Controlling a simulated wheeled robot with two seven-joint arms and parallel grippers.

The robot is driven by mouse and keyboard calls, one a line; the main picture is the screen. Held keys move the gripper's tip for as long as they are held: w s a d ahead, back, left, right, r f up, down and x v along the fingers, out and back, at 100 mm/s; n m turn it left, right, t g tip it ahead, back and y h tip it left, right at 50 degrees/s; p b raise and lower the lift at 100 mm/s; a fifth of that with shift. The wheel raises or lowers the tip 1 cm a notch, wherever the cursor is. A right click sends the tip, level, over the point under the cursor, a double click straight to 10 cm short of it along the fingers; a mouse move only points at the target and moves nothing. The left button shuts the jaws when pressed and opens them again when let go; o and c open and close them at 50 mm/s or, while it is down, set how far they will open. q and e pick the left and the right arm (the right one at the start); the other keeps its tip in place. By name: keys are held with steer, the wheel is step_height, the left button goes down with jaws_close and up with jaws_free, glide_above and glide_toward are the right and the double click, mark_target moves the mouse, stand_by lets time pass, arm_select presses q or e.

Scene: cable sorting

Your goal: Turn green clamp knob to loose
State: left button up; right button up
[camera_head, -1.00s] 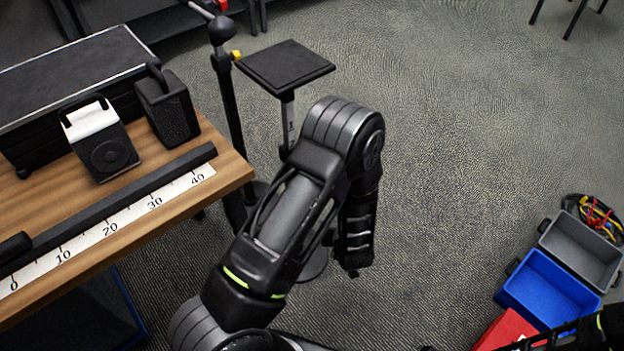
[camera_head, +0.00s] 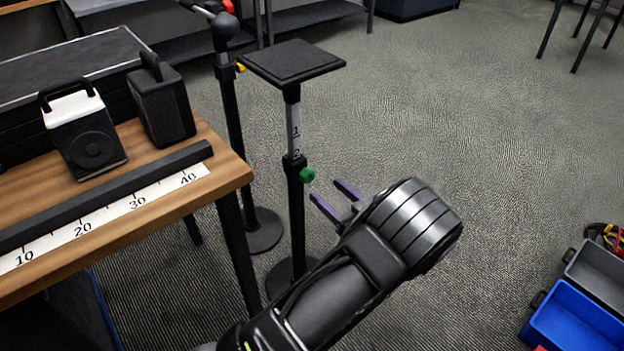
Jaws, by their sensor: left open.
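The green clamp knob (camera_head: 307,174) sits on the right side of the collar of a black stand. The stand's pole (camera_head: 293,125) carries number marks and a flat square black platform (camera_head: 291,65) on top. My left gripper (camera_head: 331,197) is open and empty, its two purple-grey fingers pointing up and left toward the knob. The fingertips lie a little right of and below the knob in the picture, apparently apart from it. My right gripper is not in view.
Blue (camera_head: 568,318) and grey bins lie at lower right.

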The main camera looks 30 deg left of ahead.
mark_target(310, 177)
arm_select(q)
steer(key=b+x, duration=0.1)
steer(key=x, duration=0.6)
steer(key=shift+a, duration=0.15)
jaws_close()
stand_by(0.4)
